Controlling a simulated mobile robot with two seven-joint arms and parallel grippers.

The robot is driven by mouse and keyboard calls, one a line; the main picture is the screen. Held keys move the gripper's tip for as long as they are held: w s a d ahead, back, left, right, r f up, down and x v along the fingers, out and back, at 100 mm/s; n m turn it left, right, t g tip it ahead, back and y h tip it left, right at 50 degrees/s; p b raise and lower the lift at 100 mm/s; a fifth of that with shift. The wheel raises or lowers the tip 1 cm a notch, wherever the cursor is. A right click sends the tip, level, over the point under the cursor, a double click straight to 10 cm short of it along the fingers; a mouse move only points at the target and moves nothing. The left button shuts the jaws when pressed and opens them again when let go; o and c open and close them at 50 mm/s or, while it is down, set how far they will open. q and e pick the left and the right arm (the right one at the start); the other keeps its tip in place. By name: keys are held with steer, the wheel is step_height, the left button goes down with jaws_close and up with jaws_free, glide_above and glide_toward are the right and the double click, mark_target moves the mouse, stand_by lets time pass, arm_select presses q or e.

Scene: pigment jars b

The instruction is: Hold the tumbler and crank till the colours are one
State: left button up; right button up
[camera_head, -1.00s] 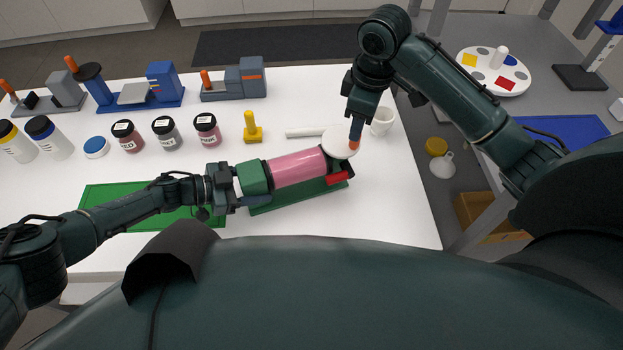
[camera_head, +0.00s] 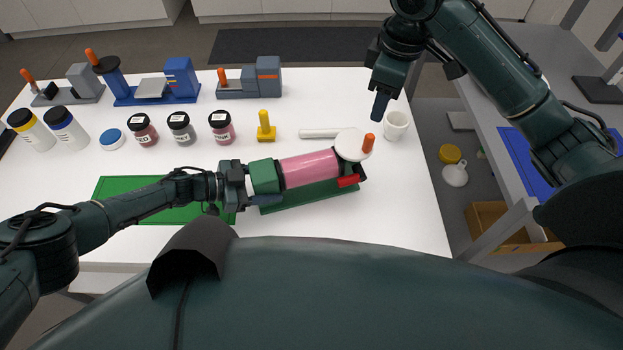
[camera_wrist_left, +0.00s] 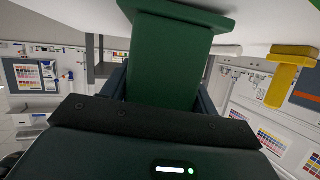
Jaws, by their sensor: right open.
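The tumbler (camera_head: 308,169) lies on a green base (camera_head: 318,194), with a pink drum, a green end block (camera_head: 264,176) at left and a red part (camera_head: 348,181) at right. The drum looks one even pink from here. Its white crank disc (camera_head: 352,143) carries an orange knob (camera_head: 368,143), standing free at the disc's right. My left gripper (camera_head: 250,184) is at the green end; in the left wrist view its fingers close on both sides of the green block (camera_wrist_left: 168,62). My right gripper (camera_head: 380,108) is open and empty, above and apart from the crank.
A white mug (camera_head: 396,126) stands beside my right gripper. Several jars (camera_head: 181,127) and devices (camera_head: 160,88) line the left and back. The table's front right is clear.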

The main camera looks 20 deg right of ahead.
arm_select(q)
steer(key=o, duration=0.5)
steer(key=v, duration=1.2)
steer(key=shift+a, duration=0.1)
